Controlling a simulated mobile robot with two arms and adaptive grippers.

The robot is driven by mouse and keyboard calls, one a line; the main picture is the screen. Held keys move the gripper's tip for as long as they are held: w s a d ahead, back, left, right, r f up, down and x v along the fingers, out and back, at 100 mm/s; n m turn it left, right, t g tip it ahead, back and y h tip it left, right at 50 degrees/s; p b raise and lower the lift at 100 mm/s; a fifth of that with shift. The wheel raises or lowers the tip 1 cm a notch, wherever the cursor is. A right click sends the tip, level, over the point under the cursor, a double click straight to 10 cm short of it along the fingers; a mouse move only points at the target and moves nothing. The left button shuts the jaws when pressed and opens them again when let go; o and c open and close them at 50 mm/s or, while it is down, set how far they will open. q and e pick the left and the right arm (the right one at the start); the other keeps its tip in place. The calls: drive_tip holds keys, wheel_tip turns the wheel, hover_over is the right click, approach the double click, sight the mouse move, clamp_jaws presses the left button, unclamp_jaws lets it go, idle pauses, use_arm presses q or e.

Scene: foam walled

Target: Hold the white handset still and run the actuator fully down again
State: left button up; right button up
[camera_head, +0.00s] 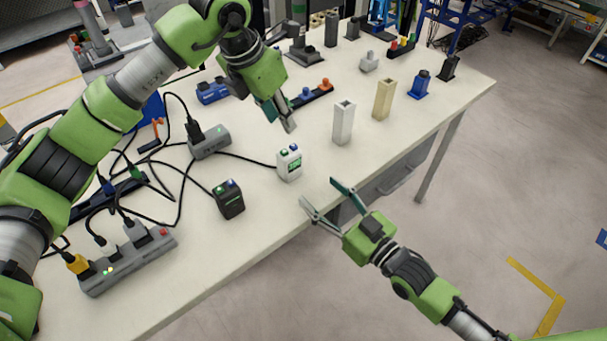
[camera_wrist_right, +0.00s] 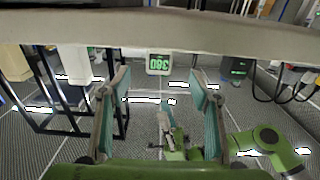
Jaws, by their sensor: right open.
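The white handset (camera_head: 289,164) stands on the table near its front edge, with blue and green buttons on top and a green display. It also shows in the right wrist view (camera_wrist_right: 158,64), its digits upside down. A white column (camera_head: 343,124) and a beige column (camera_head: 384,99) stand upright to its right; I cannot tell which is the actuator. My left gripper (camera_head: 282,118) hangs above the table behind the handset, apart from it; its jaw gap is unclear. My right gripper (camera_head: 317,194) is open and empty off the table's front edge, pointing toward the handset without touching it.
A black handset (camera_head: 228,200) stands left of the white one. Grey power strips (camera_head: 130,262) and loose black cables cover the table's left side. A grey box (camera_head: 209,142) is behind. A blue part (camera_head: 420,85) stands at the right.

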sight(295, 169)
drive_tip(key=x, duration=1)
drive_tip(key=shift+w+a, duration=0.1)
drive_tip(key=c, duration=1.3)
use_arm(q)
clamp_jaws()
use_arm(e)
drive_tip(key=shift+o, duration=0.2)
